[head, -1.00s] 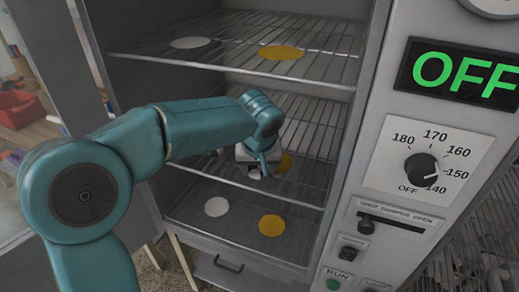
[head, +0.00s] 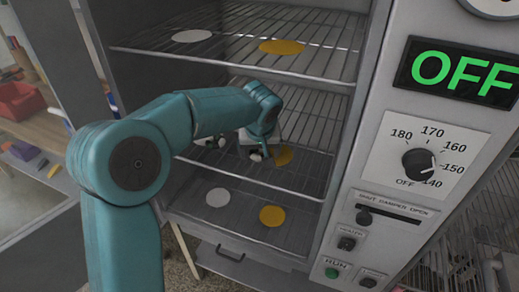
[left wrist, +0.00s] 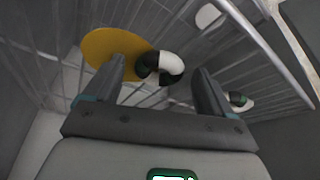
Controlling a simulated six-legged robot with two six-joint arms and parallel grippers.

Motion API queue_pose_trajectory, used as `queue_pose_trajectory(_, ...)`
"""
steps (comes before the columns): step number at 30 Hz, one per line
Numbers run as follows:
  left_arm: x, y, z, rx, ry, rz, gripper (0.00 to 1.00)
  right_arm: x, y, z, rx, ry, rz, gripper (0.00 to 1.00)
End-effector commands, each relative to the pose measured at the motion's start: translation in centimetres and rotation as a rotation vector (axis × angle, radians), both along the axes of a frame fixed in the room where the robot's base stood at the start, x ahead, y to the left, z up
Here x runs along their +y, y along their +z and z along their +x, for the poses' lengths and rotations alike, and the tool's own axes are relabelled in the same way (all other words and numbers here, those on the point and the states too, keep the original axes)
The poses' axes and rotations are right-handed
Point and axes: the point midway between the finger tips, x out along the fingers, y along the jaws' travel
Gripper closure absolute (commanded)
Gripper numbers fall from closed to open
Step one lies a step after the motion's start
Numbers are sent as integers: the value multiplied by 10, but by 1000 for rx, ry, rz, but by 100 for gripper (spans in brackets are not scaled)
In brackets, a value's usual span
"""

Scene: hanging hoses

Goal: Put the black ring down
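My left gripper (head: 264,158) reaches into the oven at the middle wire shelf, beside a yellow disc (head: 285,154). In the left wrist view, my left fingers (left wrist: 160,80) stand wide apart. A curved black-and-white piece with a green patch (left wrist: 168,66) shows between and beyond the fingertips, over the edge of the yellow disc (left wrist: 98,46). It looks like part of a ring; I cannot tell whether it touches the left finger. A second black, white and green piece (left wrist: 240,101) lies beyond the right finger. My right gripper is not in view.
The top shelf (head: 330,65) holds a white disc (head: 191,36) and a yellow disc (head: 281,47). The lower shelf holds a white disc (head: 218,197) and a yellow disc (head: 272,216). A control panel (head: 418,165) reading OFF stands at the right.

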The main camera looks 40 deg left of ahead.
Motion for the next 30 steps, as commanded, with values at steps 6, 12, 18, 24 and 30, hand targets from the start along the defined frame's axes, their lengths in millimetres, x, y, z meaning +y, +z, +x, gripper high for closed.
queue_pose_trajectory(6,0,1,0,0,0,0,16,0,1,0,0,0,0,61)
queue_pose_trajectory(12,-5,13,-7,-2,-2,0,16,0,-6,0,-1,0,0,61)
queue_pose_trajectory(18,-35,10,-48,-3,-6,1,16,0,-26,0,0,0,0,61)
queue_pose_trajectory(24,-60,11,-82,-1,-4,0,16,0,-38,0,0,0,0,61)
queue_pose_trajectory(30,-72,13,-99,-1,-1,0,16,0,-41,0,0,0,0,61)
